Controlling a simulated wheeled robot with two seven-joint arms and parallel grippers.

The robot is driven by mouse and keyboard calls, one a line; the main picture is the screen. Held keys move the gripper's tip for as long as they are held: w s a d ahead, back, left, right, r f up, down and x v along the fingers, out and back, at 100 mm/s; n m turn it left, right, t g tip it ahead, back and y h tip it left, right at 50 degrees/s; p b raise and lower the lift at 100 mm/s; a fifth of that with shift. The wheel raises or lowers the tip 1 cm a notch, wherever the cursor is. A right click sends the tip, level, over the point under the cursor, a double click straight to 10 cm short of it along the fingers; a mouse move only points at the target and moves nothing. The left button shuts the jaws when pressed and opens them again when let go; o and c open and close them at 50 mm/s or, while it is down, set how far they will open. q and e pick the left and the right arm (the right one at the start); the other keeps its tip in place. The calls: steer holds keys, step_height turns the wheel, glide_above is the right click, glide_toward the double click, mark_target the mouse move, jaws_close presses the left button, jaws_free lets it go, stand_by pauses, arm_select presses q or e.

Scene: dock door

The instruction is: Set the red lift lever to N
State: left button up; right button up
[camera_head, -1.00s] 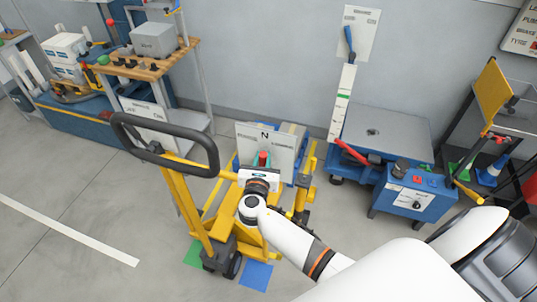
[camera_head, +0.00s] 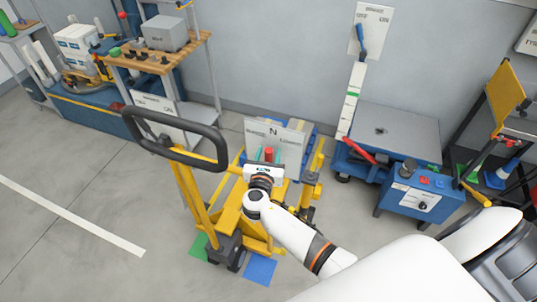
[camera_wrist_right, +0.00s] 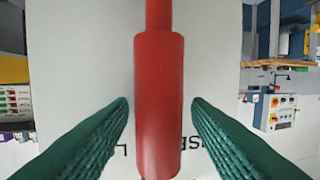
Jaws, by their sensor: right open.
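The red lift lever (camera_wrist_right: 158,105) hangs close in front of my right wrist camera, its thick red grip between the two green fingers. It also shows as a small red piece in the head view (camera_head: 269,154), in front of the label plate (camera_head: 290,141) marked N on the yellow pallet truck (camera_head: 228,215). My right gripper (camera_wrist_right: 160,115) is open around the lever, with a gap on both sides and no visible contact. In the head view my right gripper (camera_head: 264,160) is at the plate, partly hidden by my wrist. My left gripper is not in view.
The truck's black handle loop (camera_head: 175,138) stands left of my right wrist. A blue lift table (camera_head: 385,140) with a red lever and control box is to the right. A wooden-topped workbench (camera_head: 155,62) stands at the back left. The floor at front left is clear.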

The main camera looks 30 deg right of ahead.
steer(key=shift+s, duration=0.1)
steer(key=shift+s+a, duration=0.25)
steer(key=shift+s, duration=0.05)
steer(key=b+v, duration=0.2)
steer(key=v, duration=0.9)
steer(key=shift+a, duration=0.1)
steer(key=s+f+m+g+y+b, duration=0.1)
steer(key=s+f+m+g+y, duration=0.2)
steer(key=f, duration=0.8)
steer(key=s+f+m+g+y, duration=0.25)
steer(key=s+f, duration=0.35)
steer(key=f, duration=0.5)
steer(key=s+f+m+g+y+b, duration=0.1)
steer(key=s+f+m+g, duration=0.2)
steer(key=f, duration=0.8)
steer(key=s+f+m+g+y, duration=0.1)
steer(key=s+f+m, duration=0.4)
steer(key=s, duration=0.4)
steer(key=s+d+f+m+g+y+b, duration=0.1)
steer(key=s+f+m, duration=0.4)
steer(key=s, duration=0.4)
steer(key=s+d+f+m+g+y+b, duration=0.1)
steer(key=s+f+m, duration=0.4)
steer(key=s+m, duration=0.2)
steer(key=s, duration=0.2)
steer(key=shift+s+d+f, duration=0.15)
steer(key=shift+s+f, duration=0.15)
steer(key=shift+f, duration=0.1)
